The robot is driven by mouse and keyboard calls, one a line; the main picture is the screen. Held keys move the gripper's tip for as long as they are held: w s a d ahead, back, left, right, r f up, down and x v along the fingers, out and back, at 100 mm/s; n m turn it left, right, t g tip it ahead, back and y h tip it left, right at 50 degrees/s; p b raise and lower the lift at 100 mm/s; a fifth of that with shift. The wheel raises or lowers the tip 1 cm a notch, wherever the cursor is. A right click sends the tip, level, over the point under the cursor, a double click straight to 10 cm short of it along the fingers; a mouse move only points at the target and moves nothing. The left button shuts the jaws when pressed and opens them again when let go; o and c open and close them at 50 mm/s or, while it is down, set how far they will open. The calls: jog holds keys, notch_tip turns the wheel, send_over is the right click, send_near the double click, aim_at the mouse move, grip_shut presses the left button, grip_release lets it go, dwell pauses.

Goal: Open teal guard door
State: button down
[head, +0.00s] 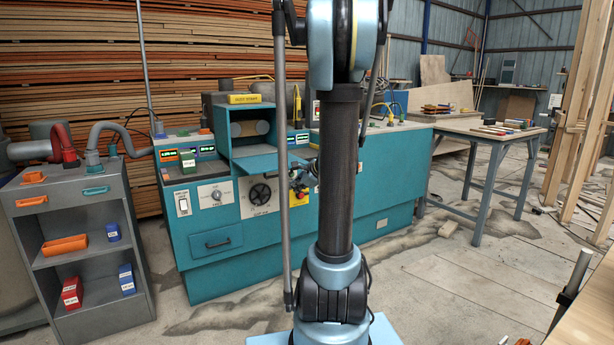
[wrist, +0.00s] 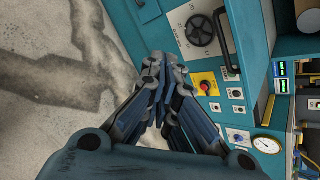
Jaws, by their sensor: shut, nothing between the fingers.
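The teal guard door (head: 258,164) is on the front of the teal machine, left of my arm in the head view. My arm hides part of the machine in the head view.
A black handwheel (head: 259,194) and a red stop button on a yellow plate (wrist: 208,84) are on the machine's front. A grey shelf cart (head: 88,206) stands at left and a work table (head: 484,133) at right. Concrete floor is open in front.

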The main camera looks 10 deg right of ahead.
jog(key=w+d+f+m+t, duration=0.3)
jog(key=w+d+m+t, duration=0.2)
jog(key=w+d+m, duration=0.7)
jog(key=w+a, duration=0.2)
jog(key=w, duration=0.8)
jog(key=shift+r+n+h, duration=0.3)
jog(key=shift+r, duration=0.15)
